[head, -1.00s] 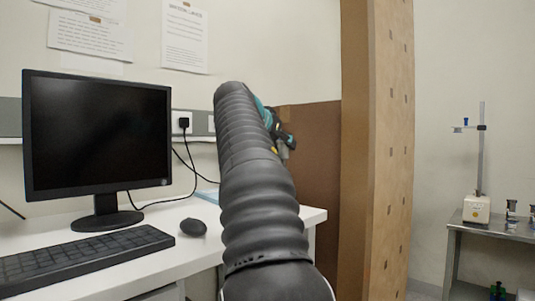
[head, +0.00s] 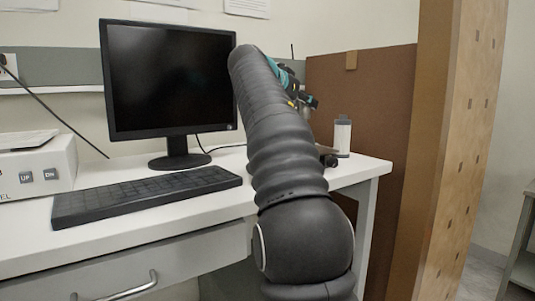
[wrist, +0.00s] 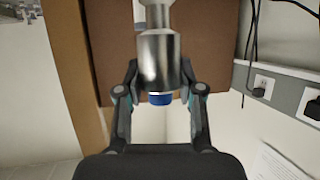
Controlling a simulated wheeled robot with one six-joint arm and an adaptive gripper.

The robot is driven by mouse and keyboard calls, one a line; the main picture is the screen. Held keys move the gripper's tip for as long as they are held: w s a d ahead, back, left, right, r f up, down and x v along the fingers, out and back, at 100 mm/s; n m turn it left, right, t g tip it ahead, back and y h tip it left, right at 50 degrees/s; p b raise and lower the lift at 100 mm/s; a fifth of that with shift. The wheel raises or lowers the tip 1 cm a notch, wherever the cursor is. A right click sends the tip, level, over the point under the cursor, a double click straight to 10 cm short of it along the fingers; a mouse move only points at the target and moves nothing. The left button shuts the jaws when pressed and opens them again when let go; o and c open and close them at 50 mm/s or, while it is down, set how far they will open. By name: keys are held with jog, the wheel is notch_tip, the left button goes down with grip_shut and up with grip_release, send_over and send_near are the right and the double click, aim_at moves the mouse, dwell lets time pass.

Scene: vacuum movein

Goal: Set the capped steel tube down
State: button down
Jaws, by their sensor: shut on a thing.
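The capped steel tube (wrist: 160,60) shows in the wrist view as a shiny metal cylinder with a narrower neck at the top and a blue cap (wrist: 160,99) at the lower end. My gripper (wrist: 159,68) is shut on it, with one finger on each side. The tube is in the air, apart from any surface I can see. In the head view my gripper (head: 306,98) is mostly hidden behind my own black arm, above the right part of the white desk (head: 200,215). I cannot make out the tube there.
A monitor (head: 168,80) and keyboard (head: 145,193) stand on the desk. A white bottle with a grey top (head: 342,138) stands near the right end. A brown panel (head: 360,110) rises behind it. A white device (head: 35,168) sits at the left.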

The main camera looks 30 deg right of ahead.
jog(key=shift+w+a+f+b, duration=0.15)
jog(key=shift+w+a+f, duration=0.95)
jog(key=shift+w+f, duration=0.5)
jog(key=shift+w+a+f+b, duration=0.2)
jog(key=shift+w+a+f, duration=0.95)
jog(key=shift+f, duration=0.75)
jog(key=shift+w+a+f+b, duration=0.15)
jog(key=shift+w+a+f, duration=0.9)
jog(key=shift+w+f, duration=0.55)
jog(key=shift+s+f, duration=0.15)
jog(key=shift+f, duration=0.15)
jog(key=c, duration=0.7)
grip_release()
jog(key=shift+a+r, duration=0.15)
jog(key=shift+r, duration=0.1)
jog(key=v, duration=1.1)
jog(key=shift+s+a+r, duration=0.15)
jog(key=shift+a, duration=0.15)
